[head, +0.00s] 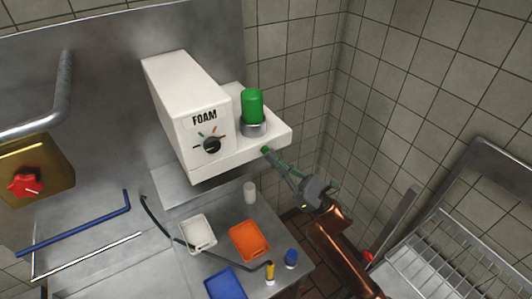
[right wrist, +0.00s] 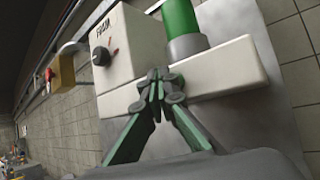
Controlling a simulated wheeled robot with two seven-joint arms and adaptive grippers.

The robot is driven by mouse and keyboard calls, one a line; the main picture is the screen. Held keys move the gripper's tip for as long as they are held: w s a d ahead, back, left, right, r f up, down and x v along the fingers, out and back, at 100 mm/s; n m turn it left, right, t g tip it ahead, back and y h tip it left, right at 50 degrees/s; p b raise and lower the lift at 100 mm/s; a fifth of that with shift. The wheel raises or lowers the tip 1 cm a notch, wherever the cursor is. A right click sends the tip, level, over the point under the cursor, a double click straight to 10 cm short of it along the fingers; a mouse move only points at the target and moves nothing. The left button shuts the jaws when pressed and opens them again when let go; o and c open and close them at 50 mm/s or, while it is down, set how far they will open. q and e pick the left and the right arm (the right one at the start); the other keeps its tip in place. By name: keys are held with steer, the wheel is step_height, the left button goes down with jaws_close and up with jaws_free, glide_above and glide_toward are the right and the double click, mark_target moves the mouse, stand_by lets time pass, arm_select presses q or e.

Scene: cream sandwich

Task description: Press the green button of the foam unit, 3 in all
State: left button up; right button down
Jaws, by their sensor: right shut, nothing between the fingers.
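The foam unit (head: 182,105) is a white box on the metal back wall, with a FOAM label and a black dial. Its green button (head: 252,105) is a tall green cylinder standing in a grey collar on the unit's right ledge. My right gripper (head: 266,151) is shut and empty, its tips close to the front edge of the ledge, below the button. In the right wrist view the shut fingers (right wrist: 158,80) overlap the ledge's front face, with the green button (right wrist: 180,18) above; whether they touch cannot be told. My left gripper is not in view.
Below the unit stand a white tray (head: 198,234), an orange tray (head: 248,241), a blue tray (head: 226,284), a white cup (head: 250,193) and small blue (head: 291,258) and yellow (head: 270,272) items. A wire rack (head: 450,258) is at right.

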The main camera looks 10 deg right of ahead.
steer(key=shift+w+a+b, duration=0.15)
steer(key=shift+w+b, duration=0.15)
steer(key=shift+w, duration=0.1)
stand_by(0.8)
steer(key=shift+s, duration=0.1)
steer(key=shift+s+d, duration=0.3)
steer(key=shift+s, duration=0.45)
steer(key=s, duration=0.1)
steer(key=s+d+b, duration=0.1)
steer(key=s, duration=0.2)
steer(key=shift+s+d, duration=0.35)
stand_by(1.9)
